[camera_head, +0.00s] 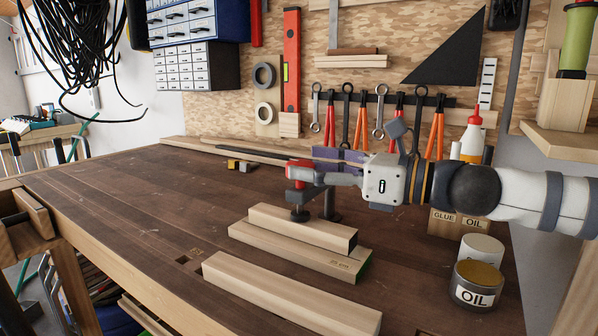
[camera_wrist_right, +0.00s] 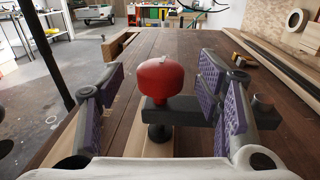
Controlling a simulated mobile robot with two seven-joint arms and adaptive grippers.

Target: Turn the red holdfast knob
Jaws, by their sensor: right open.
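The red holdfast knob (camera_head: 297,170) sits on top of a dark metal holdfast (camera_head: 331,204) on the workbench. The holdfast's foot rests on the upper wooden board (camera_head: 300,228). My right gripper (camera_head: 318,168) reaches in from the right at knob height. In the right wrist view, the knob (camera_wrist_right: 165,76) is a rounded red cap between the gripper's two purple-padded fingers (camera_wrist_right: 163,88). The fingers are open, with a visible gap on each side of the knob. The dark holdfast arm (camera_wrist_right: 185,112) shows below it. My left gripper is not in view.
A loose wooden beam (camera_head: 290,295) lies in front of the clamped boards. Tools hang on the back wall. The bench's left side is clear.

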